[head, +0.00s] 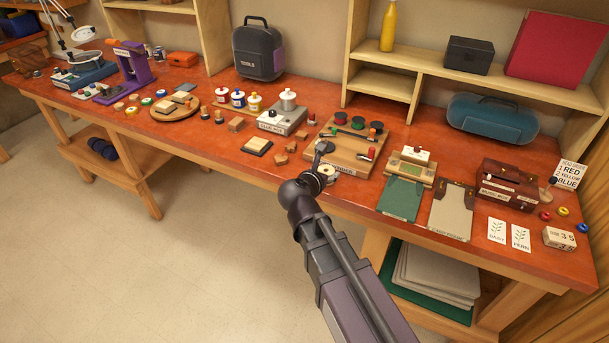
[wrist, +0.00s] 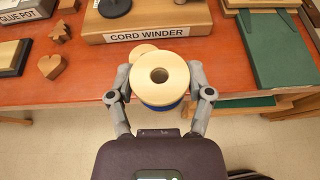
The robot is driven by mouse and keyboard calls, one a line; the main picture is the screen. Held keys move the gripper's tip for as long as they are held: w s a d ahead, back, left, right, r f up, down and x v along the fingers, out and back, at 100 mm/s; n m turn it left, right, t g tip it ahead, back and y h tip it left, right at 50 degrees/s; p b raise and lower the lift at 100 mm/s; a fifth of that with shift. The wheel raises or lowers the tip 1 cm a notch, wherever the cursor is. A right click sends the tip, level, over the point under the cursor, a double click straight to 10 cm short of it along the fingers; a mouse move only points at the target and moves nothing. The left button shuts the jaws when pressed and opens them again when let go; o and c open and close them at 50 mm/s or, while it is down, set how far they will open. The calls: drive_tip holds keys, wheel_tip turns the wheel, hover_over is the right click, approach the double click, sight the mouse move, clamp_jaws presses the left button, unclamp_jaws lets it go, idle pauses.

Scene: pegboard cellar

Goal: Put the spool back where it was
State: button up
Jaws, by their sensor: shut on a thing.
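The spool (wrist: 160,85) has a pale wooden top flange with a dark centre hole and blue below it. My gripper (wrist: 160,96) is shut on it from both sides in the wrist view, with the spool upright at the table's front edge. In the head view my gripper (head: 321,172) is in front of the cord winder (head: 348,162), and the spool (head: 329,171) shows only as a small pale patch, partly hidden by the gripper. The cord winder board (wrist: 150,24) lies just beyond the spool in the wrist view. A pale wooden disc (wrist: 144,51) shows partly behind the spool.
The cord winder bears black, green and red round pieces. To its left are a grey-topped box (head: 283,120) and small wooden blocks (head: 281,159). Bare red tabletop (head: 225,150) shows farther left.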

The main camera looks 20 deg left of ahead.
drive_tip(key=s+a+f+b, duration=0.1)
drive_tip(key=s+f, duration=0.1)
drive_tip(key=s, duration=0.4)
drive_tip(key=shift+w+a, duration=0.1)
drive_tip(key=b, duration=0.2)
hover_over(302, 167)
drive_tip(key=s+d, duration=0.1)
drive_tip(key=s, duration=0.2)
drive_tip(key=shift+w+f, duration=0.15)
drive_tip(key=shift+f, duration=0.55)
drive_tip(key=shift+f, duration=0.1)
drive_tip(key=shift+f+b, duration=1.65)
drive_tip(key=shift+b, duration=0.1)
drive_tip(key=shift+f, duration=0.2)
drive_tip(key=o, duration=0.9)
